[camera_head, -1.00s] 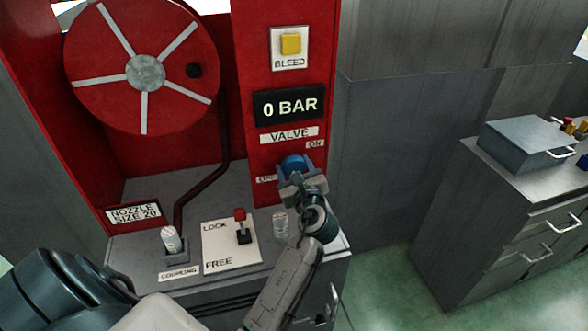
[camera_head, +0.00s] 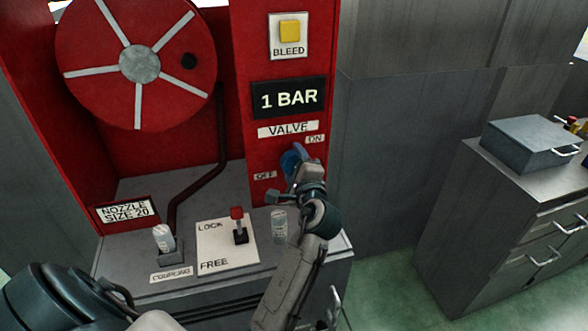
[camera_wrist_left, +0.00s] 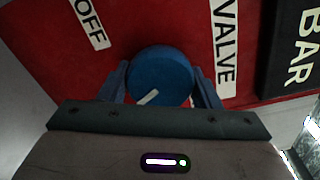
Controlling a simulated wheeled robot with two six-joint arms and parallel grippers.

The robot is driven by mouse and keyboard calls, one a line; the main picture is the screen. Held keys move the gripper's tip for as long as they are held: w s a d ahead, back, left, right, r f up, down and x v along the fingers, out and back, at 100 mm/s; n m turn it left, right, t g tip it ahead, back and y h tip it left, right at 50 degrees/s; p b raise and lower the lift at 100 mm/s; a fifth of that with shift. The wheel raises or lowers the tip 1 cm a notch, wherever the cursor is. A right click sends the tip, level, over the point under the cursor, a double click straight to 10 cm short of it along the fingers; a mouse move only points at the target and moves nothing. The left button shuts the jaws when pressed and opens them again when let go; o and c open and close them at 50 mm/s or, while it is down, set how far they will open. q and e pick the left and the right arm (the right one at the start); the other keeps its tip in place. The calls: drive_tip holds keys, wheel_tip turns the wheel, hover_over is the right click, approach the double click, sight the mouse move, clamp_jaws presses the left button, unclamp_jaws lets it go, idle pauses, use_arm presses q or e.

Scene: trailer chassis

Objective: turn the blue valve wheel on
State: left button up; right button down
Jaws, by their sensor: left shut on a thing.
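The blue valve wheel (camera_head: 289,160) is on the red panel under the VALVE label, between the OFF label (camera_head: 264,175) and the ON label (camera_head: 315,139). My left gripper (camera_head: 299,173) is shut on it and partly hides it. In the left wrist view the blue wheel (camera_wrist_left: 163,72) sits between both fingers, with a white pointer mark on its face. The mark points down and to the left in that view, toward neither label clearly. The display (camera_head: 288,99) reads 1 BAR. My right gripper is not in view.
The counter below holds a lock lever with a red knob (camera_head: 237,213), a coupling (camera_head: 164,238) and a clear jar (camera_head: 279,227). A yellow bleed button (camera_head: 290,31) is above the display. A red hose reel (camera_head: 90,97) is at left. A grey box (camera_head: 528,143) stands on the right cabinet.

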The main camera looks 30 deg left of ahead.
use_arm(q)
drive_tip(key=n+b, duration=0.4)
drive_tip(key=n, duration=0.1)
drive_tip(key=shift+n, duration=0.3)
drive_tip(key=n+b, duration=0.2)
drive_tip(key=n, duration=0.1)
drive_tip(key=shift+r+n+b, duration=0.1)
drive_tip(key=shift+n+b, duration=0.2)
drive_tip(key=shift+b, duration=0.05)
drive_tip(key=n+b, duration=0.2)
drive_tip(key=n, duration=0.1)
drive_tip(key=shift+r+b, duration=0.1)
drive_tip(key=shift+b, duration=0.25)
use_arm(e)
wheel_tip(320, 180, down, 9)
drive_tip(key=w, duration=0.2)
use_arm(q)
drive_tip(key=n+b, duration=0.2)
drive_tip(key=n, duration=0.1)
drive_tip(key=shift+r+n, duration=0.1)
drive_tip(key=shift+n, duration=0.2)
drive_tip(key=shift+a+r+n+b, duration=0.1)
drive_tip(key=shift+n+b, duration=0.25)
drive_tip(key=shift+n, duration=0.05)
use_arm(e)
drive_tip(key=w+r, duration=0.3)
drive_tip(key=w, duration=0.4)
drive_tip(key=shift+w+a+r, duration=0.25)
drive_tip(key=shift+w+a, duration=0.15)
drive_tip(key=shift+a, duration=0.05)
